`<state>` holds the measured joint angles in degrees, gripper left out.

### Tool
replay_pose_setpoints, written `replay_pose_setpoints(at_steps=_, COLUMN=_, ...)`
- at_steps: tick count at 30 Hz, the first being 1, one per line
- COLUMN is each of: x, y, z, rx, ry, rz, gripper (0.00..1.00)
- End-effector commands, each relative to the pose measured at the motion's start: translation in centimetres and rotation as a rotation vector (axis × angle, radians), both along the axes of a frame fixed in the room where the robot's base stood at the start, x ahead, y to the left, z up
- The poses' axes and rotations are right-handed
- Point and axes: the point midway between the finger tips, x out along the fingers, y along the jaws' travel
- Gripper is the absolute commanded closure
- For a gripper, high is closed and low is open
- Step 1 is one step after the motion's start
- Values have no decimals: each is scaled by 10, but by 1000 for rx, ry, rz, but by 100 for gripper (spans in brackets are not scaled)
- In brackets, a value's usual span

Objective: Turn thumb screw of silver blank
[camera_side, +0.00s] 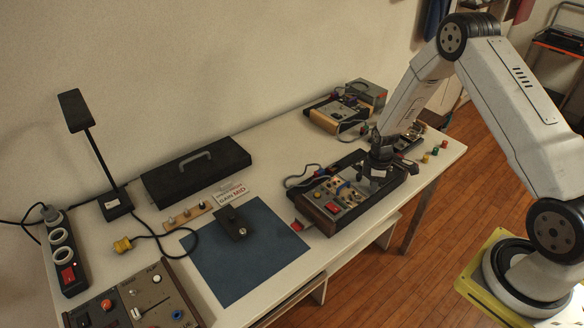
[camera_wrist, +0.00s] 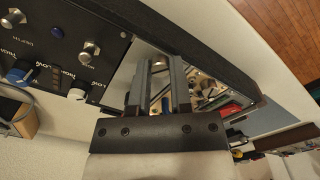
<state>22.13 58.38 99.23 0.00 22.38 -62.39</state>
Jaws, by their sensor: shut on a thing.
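The silver blank (camera_wrist: 124,78) is a shiny, mirror-like panel in a dark synth case (camera_side: 372,203), beside a black module (camera_wrist: 52,42) with knobs. It reflects coloured parts in the wrist view. My gripper (camera_side: 377,176) points down over the right part of this case. In the wrist view its two fingers (camera_wrist: 159,62) reach down to the blank's far end, close together. It is shut on the thumb screw, which is mostly hidden between the fingertips. How far the screw is turned cannot be seen.
A blue mat (camera_side: 245,262) with a small black block (camera_side: 233,224) lies left of the case. A lamp (camera_side: 85,130), a black handled case (camera_side: 195,168) and a power strip (camera_side: 66,262) stand further left. Another synth case (camera_side: 327,119) is behind. Small coloured caps (camera_side: 435,150) lie at the right.

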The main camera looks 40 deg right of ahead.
Motion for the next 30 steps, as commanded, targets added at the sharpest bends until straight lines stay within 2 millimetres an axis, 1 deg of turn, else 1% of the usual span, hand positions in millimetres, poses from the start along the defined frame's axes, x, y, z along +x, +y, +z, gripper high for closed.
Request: replay_pose_setpoints(at_steps=30, x=0, y=0, z=0, rx=0, ry=0, rz=-964, gripper=100)
